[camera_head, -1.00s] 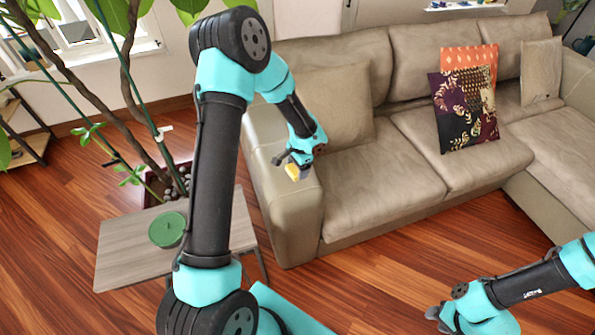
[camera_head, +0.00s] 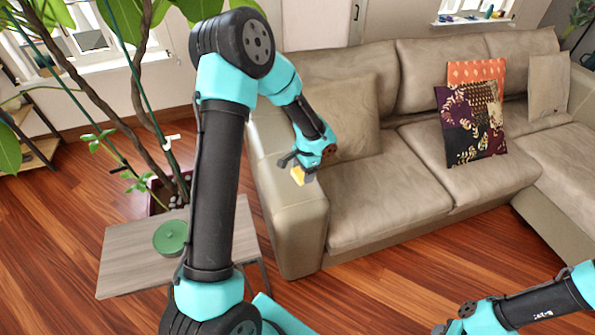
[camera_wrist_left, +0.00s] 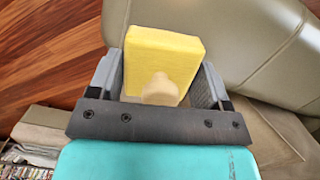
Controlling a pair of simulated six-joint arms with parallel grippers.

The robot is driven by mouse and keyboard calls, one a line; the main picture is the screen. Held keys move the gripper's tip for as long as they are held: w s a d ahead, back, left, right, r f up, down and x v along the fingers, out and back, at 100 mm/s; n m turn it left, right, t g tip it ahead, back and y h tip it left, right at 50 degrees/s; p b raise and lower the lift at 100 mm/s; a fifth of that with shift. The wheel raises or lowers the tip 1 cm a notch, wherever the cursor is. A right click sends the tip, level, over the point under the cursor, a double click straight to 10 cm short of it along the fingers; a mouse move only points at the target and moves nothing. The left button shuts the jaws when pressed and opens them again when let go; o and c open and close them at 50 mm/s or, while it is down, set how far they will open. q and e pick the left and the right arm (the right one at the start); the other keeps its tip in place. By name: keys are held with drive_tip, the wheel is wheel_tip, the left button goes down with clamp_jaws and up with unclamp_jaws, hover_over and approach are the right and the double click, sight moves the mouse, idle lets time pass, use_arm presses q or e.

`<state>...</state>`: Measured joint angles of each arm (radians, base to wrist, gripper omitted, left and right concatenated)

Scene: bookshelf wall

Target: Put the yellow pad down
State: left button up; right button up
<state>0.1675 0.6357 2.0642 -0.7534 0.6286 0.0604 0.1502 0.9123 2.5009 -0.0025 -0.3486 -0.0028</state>
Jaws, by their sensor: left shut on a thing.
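The yellow pad (camera_head: 298,175) is a small block held at the tip of my left arm, over the sofa's left armrest. In the left wrist view the yellow pad (camera_wrist_left: 163,58) sits between the two grey fingers, with a pale rounded knob on its near side. My left gripper (camera_head: 297,165) is shut on it, also seen in the left wrist view (camera_wrist_left: 160,85). Whether the pad touches the armrest cannot be told. My right arm comes in at the lower right; its gripper (camera_head: 440,329) is small and cut by the bottom edge.
The beige sofa (camera_head: 400,190) has a wide left armrest (camera_head: 290,205) and a patterned cushion (camera_head: 470,120). Wooden floor (camera_head: 400,262) is open in front.

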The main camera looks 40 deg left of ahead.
use_arm(q)
drive_tip(key=shift+w, duration=0.1)
drive_tip(key=w+d+r+n, duration=0.1)
drive_tip(key=w+d+r, duration=0.3)
drive_tip(key=w+d, duration=1.1)
drive_tip(key=shift+d+n, duration=0.4)
drive_tip(key=shift+d, duration=0.25)
drive_tip(key=shift+r, duration=0.1)
